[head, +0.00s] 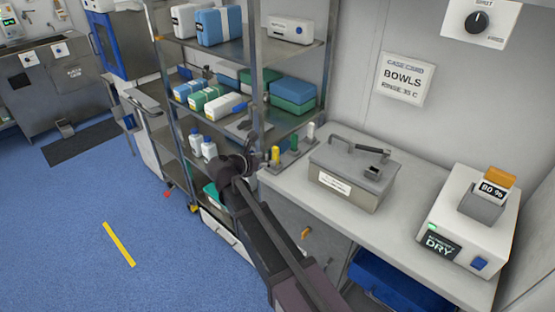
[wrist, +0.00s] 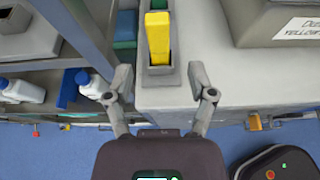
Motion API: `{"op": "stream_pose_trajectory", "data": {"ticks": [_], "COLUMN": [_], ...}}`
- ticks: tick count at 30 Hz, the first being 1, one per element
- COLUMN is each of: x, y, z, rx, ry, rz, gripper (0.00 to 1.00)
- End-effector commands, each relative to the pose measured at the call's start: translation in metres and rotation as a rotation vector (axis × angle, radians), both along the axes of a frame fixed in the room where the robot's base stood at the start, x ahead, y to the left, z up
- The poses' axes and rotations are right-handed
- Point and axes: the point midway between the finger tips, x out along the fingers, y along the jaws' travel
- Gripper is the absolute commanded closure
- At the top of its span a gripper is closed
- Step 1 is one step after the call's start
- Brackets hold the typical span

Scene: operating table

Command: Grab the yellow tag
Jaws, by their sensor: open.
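The yellow tag (wrist: 158,36) stands upright in a slot of a small grey holder (wrist: 158,75) on the counter. In the head view the yellow tag (head: 275,155) is at the near left end of the holder, just right of my gripper (head: 256,153). In the wrist view my gripper (wrist: 160,80) is open, its two fingers apart on either side of the holder's near end. The tag lies ahead of the fingertips, roughly centred between them, and nothing is held. A green tag (wrist: 159,4) is partly visible behind the yellow one.
A grey lidded metal box (head: 350,175) stands on the counter (head: 400,222) right of the holder. A white device (head: 465,220) reading DRY is farther right. Blue floor (head: 70,220) is open at left.

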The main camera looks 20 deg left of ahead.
Motion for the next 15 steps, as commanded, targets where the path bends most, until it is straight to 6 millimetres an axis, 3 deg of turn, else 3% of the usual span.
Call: {"op": "stream_pose_trajectory", "data": {"ticks": [5, 15], "x": [0.005, 0.037], "y": [-0.002, -0.015], "z": [-0.002, -0.015], "rx": [0.0, 0.001], "ry": [0.0, 0.001], "rz": [-0.001, -0.002], "gripper": [0.29, 0.29]}}
